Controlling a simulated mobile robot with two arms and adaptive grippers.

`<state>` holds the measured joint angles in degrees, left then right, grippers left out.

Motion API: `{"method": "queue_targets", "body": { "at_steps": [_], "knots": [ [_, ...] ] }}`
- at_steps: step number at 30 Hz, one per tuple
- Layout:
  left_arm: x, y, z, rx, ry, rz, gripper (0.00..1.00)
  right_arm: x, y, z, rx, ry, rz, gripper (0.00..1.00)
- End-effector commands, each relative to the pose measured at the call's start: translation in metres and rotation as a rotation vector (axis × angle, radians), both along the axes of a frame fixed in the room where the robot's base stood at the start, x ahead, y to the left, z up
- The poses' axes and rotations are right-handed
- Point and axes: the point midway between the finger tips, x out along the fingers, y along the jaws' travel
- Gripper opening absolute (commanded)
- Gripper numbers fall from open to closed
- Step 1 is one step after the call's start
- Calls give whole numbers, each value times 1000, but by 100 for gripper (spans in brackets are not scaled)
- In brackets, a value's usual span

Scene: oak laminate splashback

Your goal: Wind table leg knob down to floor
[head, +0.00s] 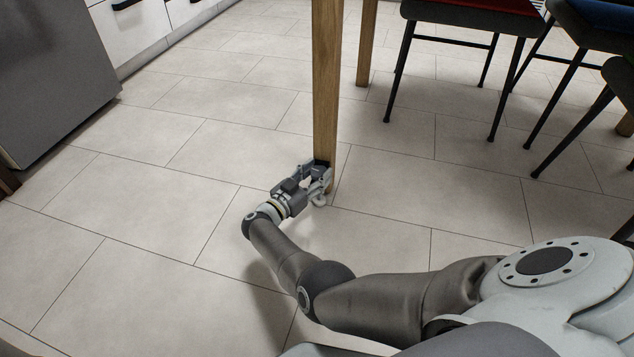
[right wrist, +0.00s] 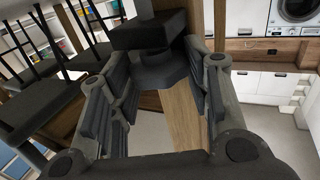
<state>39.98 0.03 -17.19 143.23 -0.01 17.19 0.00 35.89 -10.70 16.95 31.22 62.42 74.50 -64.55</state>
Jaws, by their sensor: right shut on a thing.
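The wooden table leg (head: 326,85) comes down from the top of the head view to the tiled floor. My right gripper (head: 322,178) is low at its bottom end, close above the floor. In the right wrist view, the dark knob (right wrist: 165,72) sits between the two fingers of the gripper, which is shut on it. The wooden leg also shows there (right wrist: 184,125), behind the knob. In the head view the gripper hides most of the knob, and I cannot tell the gap between its foot and the floor. My left gripper is not in view.
Another wooden leg (head: 366,40) stands farther back. Black-legged chairs (head: 470,20) stand at the upper right. A grey appliance (head: 50,70) and white drawers (head: 130,30) line the upper left. The tiled floor (head: 140,220) left of my arm is clear.

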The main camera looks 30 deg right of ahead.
Motion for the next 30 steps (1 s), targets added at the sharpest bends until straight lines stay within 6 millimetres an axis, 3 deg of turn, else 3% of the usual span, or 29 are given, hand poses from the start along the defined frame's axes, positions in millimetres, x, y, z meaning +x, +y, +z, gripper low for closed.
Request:
{"method": "queue_targets", "body": {
  "at_steps": [6,20,21,25,30],
  "knots": [
    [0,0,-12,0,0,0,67,-2,5,-4,5,5,-46,21],
    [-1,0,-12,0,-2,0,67,-2,6,-2,5,6,-55,21],
    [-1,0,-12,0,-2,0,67,-2,6,-2,5,6,-54,49],
    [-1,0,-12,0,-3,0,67,-1,5,-2,4,4,-54,65],
    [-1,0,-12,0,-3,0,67,-1,3,-1,3,3,-54,67]
  ]
}}
